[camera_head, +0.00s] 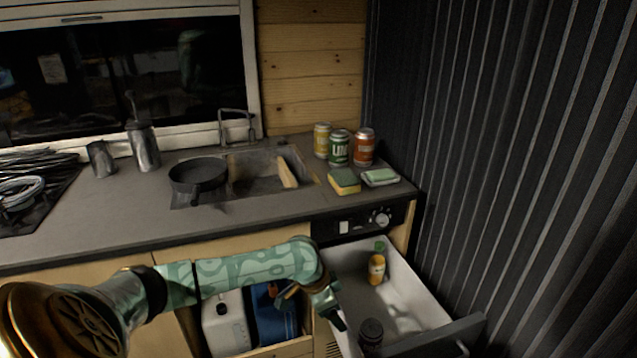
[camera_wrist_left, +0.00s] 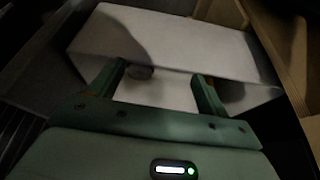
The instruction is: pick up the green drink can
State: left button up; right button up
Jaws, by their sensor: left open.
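The green drink can (camera_head: 339,149) stands upright on the counter in the head view, between a yellow can (camera_head: 322,140) and an orange-red can (camera_head: 364,147). My left gripper (camera_head: 336,316) is low in front of the counter, by the left side of the open drawer, well below and apart from the can. In the left wrist view its two fingers (camera_wrist_left: 158,72) are spread with nothing held between them. That view shows pale box-like surfaces beyond the fingers, and the can is not in it. My right gripper is in neither view.
The open white drawer (camera_head: 408,285) holds a yellow bottle (camera_head: 377,269) and a dark jar (camera_head: 371,332). A yellow-green sponge (camera_head: 344,181) and a second sponge (camera_head: 380,177) lie before the cans. The sink, a pan (camera_head: 198,175) and a ribbed dark wall (camera_head: 510,150) are nearby. The front counter is clear.

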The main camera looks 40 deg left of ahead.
aim_at(338, 141)
jog(key=u, duration=1.25)
